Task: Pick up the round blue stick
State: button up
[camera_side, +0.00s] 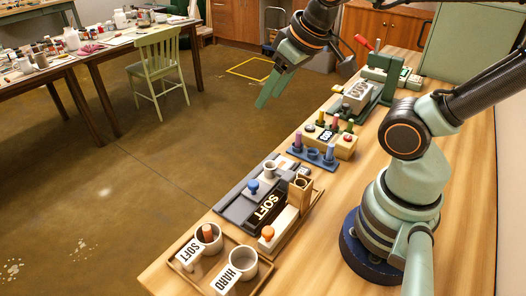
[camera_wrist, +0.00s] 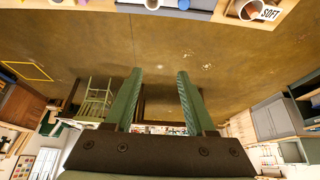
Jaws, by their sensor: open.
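A blue rack (camera_side: 309,160) stands on the wooden bench near the middle of the side view. My gripper (camera_side: 266,99) is up and to the left of the rack, beyond the bench's edge and over the floor. In the wrist view the two green fingers (camera_wrist: 158,74) are apart with nothing between them. No stick shows clearly in the wrist view.
A yellow block (camera_side: 337,147) with several coloured sticks stands behind the rack. A grey machine (camera_side: 358,97) stands farther back.

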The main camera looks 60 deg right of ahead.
jog(key=shift+o, duration=0.2)
jog(key=m+g, duration=0.6)
jog(key=m, duration=1.3)
send_over(331, 145)
notch_tip(331, 145, down, 10)
jog(key=shift+f, duration=5.85)
grip_shut()
